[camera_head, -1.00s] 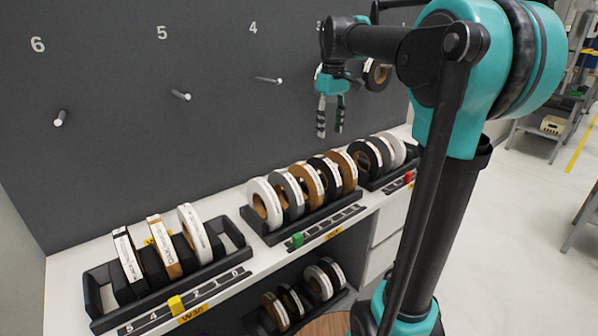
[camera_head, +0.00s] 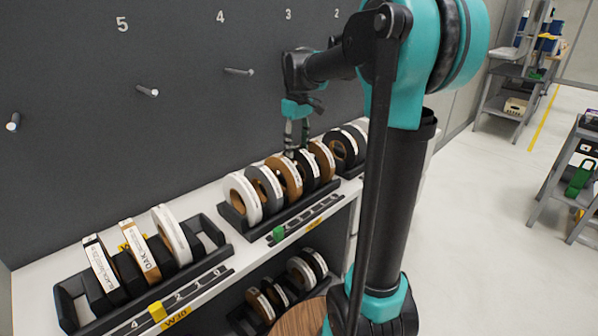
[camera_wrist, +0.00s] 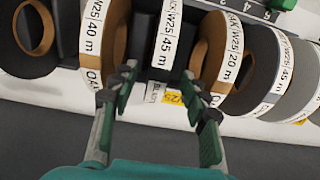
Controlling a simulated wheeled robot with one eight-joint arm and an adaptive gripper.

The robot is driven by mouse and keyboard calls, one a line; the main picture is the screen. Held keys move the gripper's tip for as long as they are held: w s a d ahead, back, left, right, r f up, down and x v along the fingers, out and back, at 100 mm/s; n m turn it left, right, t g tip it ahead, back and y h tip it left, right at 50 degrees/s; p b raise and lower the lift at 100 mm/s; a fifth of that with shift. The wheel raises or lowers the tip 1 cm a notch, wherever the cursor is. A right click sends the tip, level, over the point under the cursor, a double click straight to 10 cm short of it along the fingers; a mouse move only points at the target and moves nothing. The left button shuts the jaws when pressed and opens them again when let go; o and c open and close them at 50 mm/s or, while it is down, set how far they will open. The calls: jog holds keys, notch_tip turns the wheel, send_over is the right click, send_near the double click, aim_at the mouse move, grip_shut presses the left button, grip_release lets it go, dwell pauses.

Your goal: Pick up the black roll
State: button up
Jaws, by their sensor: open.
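The black roll (camera_head: 306,172) stands upright in the middle rack, between two brown rolls. In the wrist view the black roll (camera_wrist: 171,40) shows its white label, reading W25 and 45 m. My gripper (camera_head: 297,148) points down just above this rack, by the black roll and the brown roll (camera_head: 284,178) to its left. In the wrist view my gripper (camera_wrist: 165,88) is open and empty. Its fingertips sit one on each side of the black roll's label, in front of the neighbouring brown rolls. I cannot tell whether they touch any roll.
A white roll (camera_head: 242,200) and a grey roll (camera_head: 264,190) share the middle rack (camera_head: 240,228). The left rack (camera_head: 72,318) also holds rolls, as does the shelf below. The dark pegboard wall (camera_head: 80,90) with pegs rises close behind.

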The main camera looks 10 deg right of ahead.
aim_at(299, 161)
jog(key=shift+s+d+f, duration=0.1)
jog(key=shift+d+f, duration=0.05)
jog(key=shift+f, duration=1.2)
jog(key=shift+s+d+f, duration=0.1)
jog(key=shift+f, duration=1.2)
jog(key=shift+c, duration=0.4)
grip_shut()
